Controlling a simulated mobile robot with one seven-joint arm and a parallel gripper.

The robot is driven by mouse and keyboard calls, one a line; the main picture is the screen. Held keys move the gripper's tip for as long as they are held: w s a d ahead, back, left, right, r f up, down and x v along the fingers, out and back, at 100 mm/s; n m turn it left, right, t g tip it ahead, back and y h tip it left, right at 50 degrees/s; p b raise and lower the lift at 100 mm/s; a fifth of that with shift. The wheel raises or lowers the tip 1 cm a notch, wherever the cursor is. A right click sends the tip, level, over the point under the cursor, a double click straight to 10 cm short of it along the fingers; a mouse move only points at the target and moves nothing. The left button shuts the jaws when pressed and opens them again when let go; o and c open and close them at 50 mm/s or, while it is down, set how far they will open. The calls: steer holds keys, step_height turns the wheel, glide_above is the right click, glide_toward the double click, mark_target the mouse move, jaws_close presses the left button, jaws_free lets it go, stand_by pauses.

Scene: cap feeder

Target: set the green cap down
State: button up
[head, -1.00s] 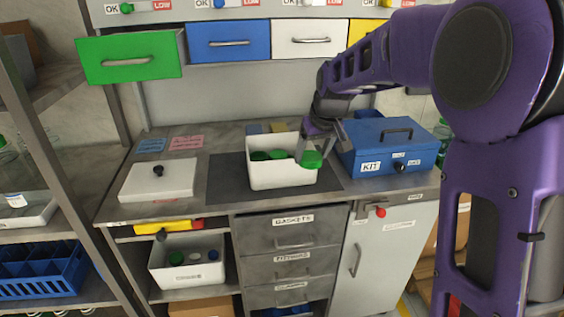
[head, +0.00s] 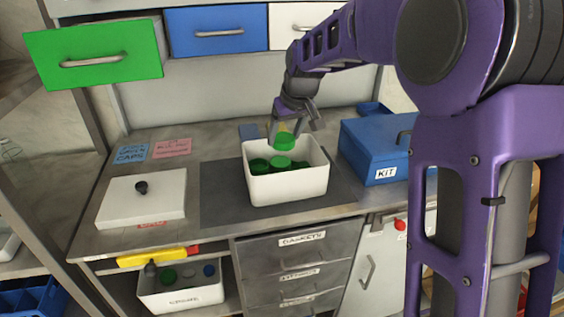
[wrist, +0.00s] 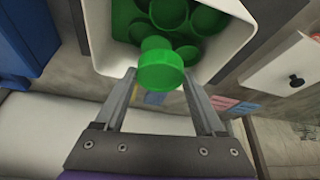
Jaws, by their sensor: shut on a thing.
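My gripper (head: 291,126) is shut on a green cap (head: 284,142) and holds it over the open white bin (head: 290,188) on the counter. In the wrist view the held cap (wrist: 161,68) is between the two fingertips (wrist: 160,80), close to the bin's rim (wrist: 215,72). Several other green caps (head: 257,167) lie inside the bin, and they also show in the wrist view (wrist: 205,22). The held cap overlaps them in both views; I cannot tell whether it touches them.
A blue KIT box (head: 372,160) stands right of the bin. A white lid with a dark knob (head: 142,205) lies to the left on the counter. A green drawer front (head: 95,57) and a blue one (head: 218,31) are above. A lower bin (head: 185,298) holds several caps.

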mark_target(282, 167)
step_height(282, 167, down, 7)
steer(key=shift+f+b, duration=0.15)
steer(key=shift+b, duration=0.4)
steer(key=shift+f, duration=0.15)
steer(key=o, duration=1.3)
steer(key=shift+c, duration=0.2)
steer(key=p+v, duration=0.1)
steer(key=v, duration=1)
steer(key=shift+p, duration=0.3)
steer(key=shift+s+d+r, duration=0.1)
steer(key=shift+s+r, duration=0.15)
steer(key=shift+r, duration=0.35)
